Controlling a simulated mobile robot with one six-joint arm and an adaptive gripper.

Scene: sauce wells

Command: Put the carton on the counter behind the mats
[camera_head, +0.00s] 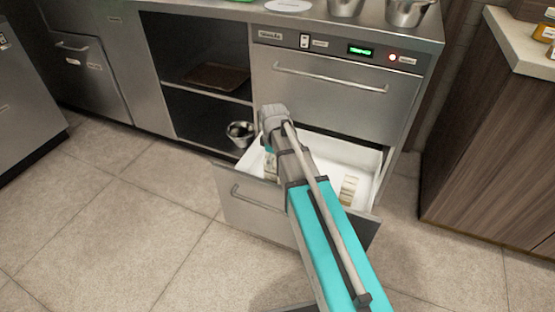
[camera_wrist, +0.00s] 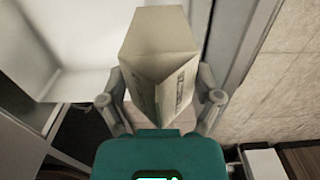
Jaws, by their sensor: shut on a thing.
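The carton (camera_wrist: 158,40) is pale, with a folded gable-like end and printed sides, in the wrist view. My gripper (camera_wrist: 165,88) is shut on it, one finger on each side. In the head view my arm hides most of the gripper; a printed pale piece, seemingly the carton (camera_head: 270,166), shows beside the wrist at the left part of the open drawer (camera_head: 330,158). The counter (camera_head: 225,8) runs along the top of the head view, and only its front part shows. No mats can be made out clearly.
Another pale item (camera_head: 348,190) stands in the drawer's right part. Metal pots (camera_head: 406,13) and a white disc (camera_head: 288,6) are on the counter. A metal container (camera_head: 240,134) sits on the low shelf left of the drawer. A wooden cabinet (camera_head: 490,150) stands at right.

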